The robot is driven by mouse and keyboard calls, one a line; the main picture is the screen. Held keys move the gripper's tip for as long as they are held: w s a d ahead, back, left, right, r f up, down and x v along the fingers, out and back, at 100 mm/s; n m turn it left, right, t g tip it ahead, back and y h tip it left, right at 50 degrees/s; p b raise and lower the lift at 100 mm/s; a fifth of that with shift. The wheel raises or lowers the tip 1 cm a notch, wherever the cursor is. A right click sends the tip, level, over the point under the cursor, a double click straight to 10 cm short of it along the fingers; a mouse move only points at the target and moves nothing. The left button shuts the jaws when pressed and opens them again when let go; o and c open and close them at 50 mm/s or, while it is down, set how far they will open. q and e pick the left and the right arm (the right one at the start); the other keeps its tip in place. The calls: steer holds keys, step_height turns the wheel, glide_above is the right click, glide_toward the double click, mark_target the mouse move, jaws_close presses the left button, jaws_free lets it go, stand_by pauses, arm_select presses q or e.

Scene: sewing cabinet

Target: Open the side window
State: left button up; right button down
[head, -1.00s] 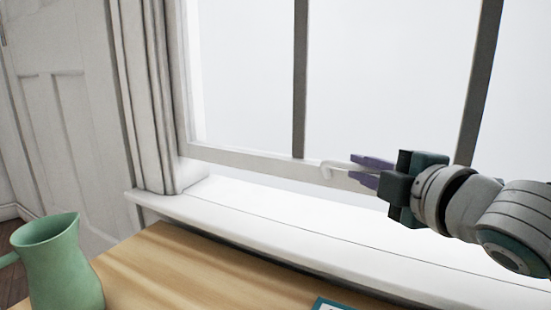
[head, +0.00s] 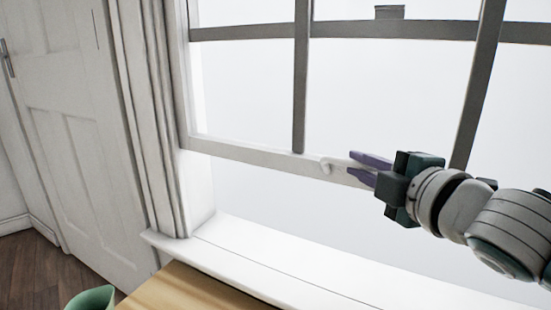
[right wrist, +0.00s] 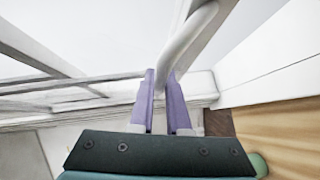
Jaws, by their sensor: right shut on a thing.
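The side window's sash (head: 240,153) has grey-white bars and a pale bottom rail. The rail stands clear above the white sill (head: 250,255), with an open gap between them. A white curved handle (head: 327,166) sits on the bottom rail. My right gripper (head: 352,165) reaches in from the right with its purple fingers shut on this handle. In the right wrist view the handle (right wrist: 192,38) runs up and away from between the fingers (right wrist: 160,92). My left gripper is not in view.
A wooden tabletop (head: 185,290) lies below the sill. A green jug (head: 92,298) shows at the bottom edge, mostly cut off. A white panelled door (head: 75,130) stands at the left, with wooden floor (head: 55,260) beside it. The space before the panes is free.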

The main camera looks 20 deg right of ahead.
steer(key=shift+r, duration=0.1)
steer(key=c, duration=0.9)
jaws_free()
steer(key=shift+s, duration=0.55)
steer(key=s, duration=0.3)
steer(key=s+r+p, duration=0.1)
steer(key=s, duration=0.1)
steer(key=s+p, duration=0.1)
steer(key=s, duration=0.2)
steer(key=shift+s+a+r, duration=0.15)
steer(key=shift+s+a, duration=0.15)
steer(key=shift+s, duration=0.05)
